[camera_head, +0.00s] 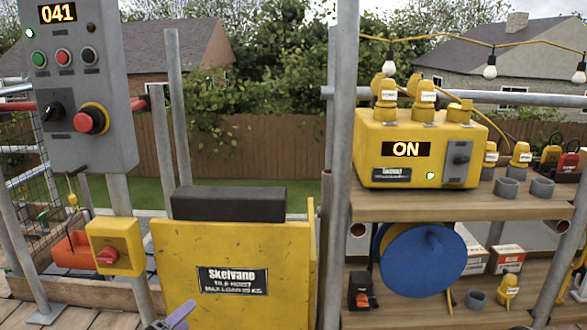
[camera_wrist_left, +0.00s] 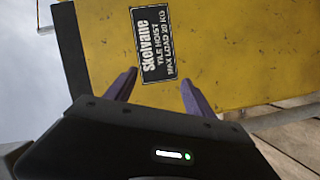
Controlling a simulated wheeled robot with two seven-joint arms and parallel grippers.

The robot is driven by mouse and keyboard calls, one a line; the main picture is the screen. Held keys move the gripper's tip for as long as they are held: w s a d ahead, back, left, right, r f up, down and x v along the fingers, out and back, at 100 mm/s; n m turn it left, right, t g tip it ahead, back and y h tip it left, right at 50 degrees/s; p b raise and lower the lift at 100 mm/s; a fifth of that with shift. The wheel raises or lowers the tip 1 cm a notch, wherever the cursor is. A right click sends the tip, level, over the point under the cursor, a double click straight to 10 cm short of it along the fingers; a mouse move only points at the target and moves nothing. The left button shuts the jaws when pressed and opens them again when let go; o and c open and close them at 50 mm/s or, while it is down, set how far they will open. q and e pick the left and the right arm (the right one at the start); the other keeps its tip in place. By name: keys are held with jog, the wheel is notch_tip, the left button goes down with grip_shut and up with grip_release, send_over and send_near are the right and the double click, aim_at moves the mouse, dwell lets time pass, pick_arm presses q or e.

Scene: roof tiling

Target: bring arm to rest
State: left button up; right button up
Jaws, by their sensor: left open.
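My left gripper (camera_head: 178,315) shows at the bottom edge of the head view, in front of the yellow tile hoist (camera_head: 270,245); only a purple finger and a bit of dark body show there. In the left wrist view my left gripper (camera_wrist_left: 160,78) has its two purple fingers apart with nothing between them. The hoist's yellow panel (camera_wrist_left: 235,50) with its black Skelvane label (camera_wrist_left: 154,45) fills the view behind the fingers. I cannot tell how far the fingertips are from the panel. My right gripper is in neither view.
A grey control box (camera_head: 72,130) reading 041 stands at left, with a yellow switch box (camera_head: 115,246) below. A metal pole (camera_head: 341,150) rises right of the hoist. Wooden shelves (camera_head: 440,206) hold a yellow power box (camera_head: 415,150) reading ON and a blue reel (camera_head: 422,259).

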pick_arm(q)
jog(key=s+d+f+m+g+h, duration=0.1)
jog(key=s+d+f+m+g, duration=0.15)
jog(key=s+d+f, duration=0.5)
jog(key=s+d+f+m+g+h, duration=0.15)
jog(key=d+f+g, duration=0.3)
jog(key=d, duration=0.55)
jog(key=s+d+f+m+g+h, duration=0.1)
jog(key=s+d+f+g, duration=0.1)
jog(key=s+d+f, duration=0.45)
jog(key=s+a+f+m+g+y, duration=0.25)
jog(key=s+f+g+y, duration=0.2)
jog(key=s+f, duration=0.9)
jog(key=s+r+p, duration=0.2)
jog(key=r+p, duration=1.3)
jog(key=r, duration=0.1)
jog(key=s+r+m+g+p, duration=0.1)
jog(key=s+r+p, duration=0.1)
jog(key=r+p, duration=1.3)
jog(key=shift+d+r+p, duration=0.3)
jog(key=shift+d+r, duration=0.1)
jog(key=shift+r, duration=0.2)
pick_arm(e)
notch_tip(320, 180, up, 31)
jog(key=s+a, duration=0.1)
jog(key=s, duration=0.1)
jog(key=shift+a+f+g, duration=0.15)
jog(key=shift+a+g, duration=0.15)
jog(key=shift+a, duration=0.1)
